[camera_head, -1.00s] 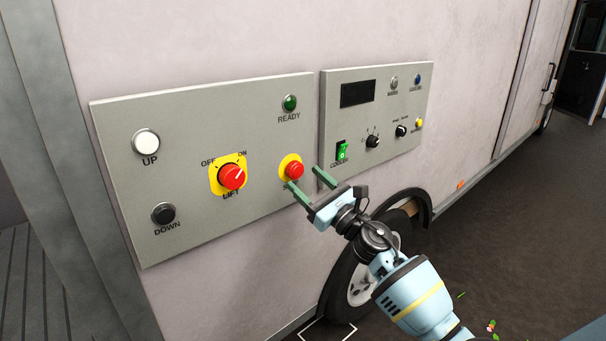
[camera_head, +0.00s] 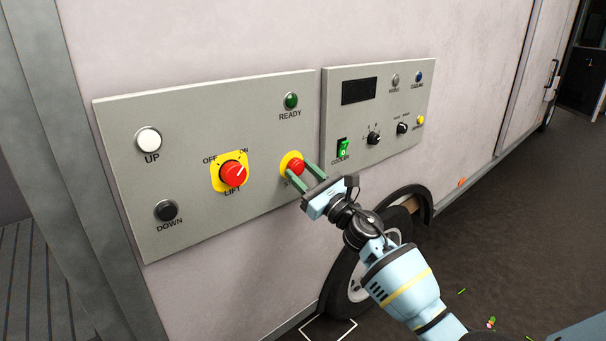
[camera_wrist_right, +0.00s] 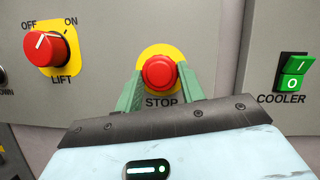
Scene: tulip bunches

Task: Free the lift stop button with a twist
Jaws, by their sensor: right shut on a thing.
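The red stop button (camera_head: 295,167) sits on a yellow round plate on the left grey panel, above the word STOP. It also shows in the right wrist view (camera_wrist_right: 158,72). My right gripper (camera_head: 301,176) has its green fingers on either side of the button and is shut on it. In the right wrist view the fingers (camera_wrist_right: 160,88) flank the red cap left and right, and the cap's face is clear. My left gripper is not in view.
The red LIFT knob (camera_head: 232,174) is left of the button, with UP (camera_head: 149,139) and DOWN (camera_head: 165,211) buttons beyond it. A green READY lamp (camera_head: 291,101) is above. The right panel carries a green COOLER switch (camera_head: 342,150). A wheel (camera_head: 350,285) is below.

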